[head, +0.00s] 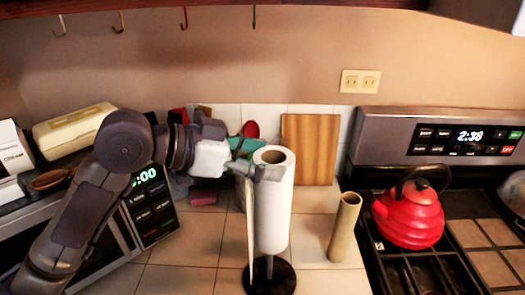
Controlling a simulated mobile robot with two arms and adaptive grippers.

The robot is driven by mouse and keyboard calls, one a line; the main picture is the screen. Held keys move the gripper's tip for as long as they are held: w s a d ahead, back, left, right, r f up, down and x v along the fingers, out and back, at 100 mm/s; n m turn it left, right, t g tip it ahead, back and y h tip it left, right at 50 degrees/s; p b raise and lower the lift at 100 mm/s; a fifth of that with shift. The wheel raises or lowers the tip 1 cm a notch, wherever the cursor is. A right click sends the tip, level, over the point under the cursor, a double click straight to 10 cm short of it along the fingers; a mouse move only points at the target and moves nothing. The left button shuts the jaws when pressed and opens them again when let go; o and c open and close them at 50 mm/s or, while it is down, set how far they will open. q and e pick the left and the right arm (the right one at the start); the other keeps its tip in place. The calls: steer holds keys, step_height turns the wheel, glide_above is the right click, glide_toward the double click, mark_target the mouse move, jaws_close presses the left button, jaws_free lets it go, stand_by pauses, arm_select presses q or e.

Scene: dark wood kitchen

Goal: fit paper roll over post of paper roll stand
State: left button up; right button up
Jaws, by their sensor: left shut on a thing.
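My left gripper (262,173) comes in from the left and is shut on the upper rim of the white paper roll (272,210). The roll is upright, with its brown core open at the top. The paper roll stand (282,280) has a round dark base on the tiled counter. A short length of its post (269,264) shows between the base and the roll's lower end, so the roll is above the base. The rest of the post is hidden, and I cannot tell whether it is inside the core or behind the roll. My right gripper is not in view.
A bare cardboard tube (345,226) stands to the right on the counter. Beyond it is the stove with a red kettle (410,215). A wooden board (310,149) leans on the back wall. A microwave (150,205) stands at left. Counter left of the stand is clear.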

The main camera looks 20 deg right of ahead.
arm_select(q)
step_height(320, 180, down, 12)
steer(key=b, duration=0.6)
steer(key=shift+f, duration=0.2)
stand_by(0.4)
steer(key=o, duration=1.6)
steer(key=shift+c, duration=0.2)
steer(key=v, duration=1.2)
steer(key=shift+r, duration=0.15)
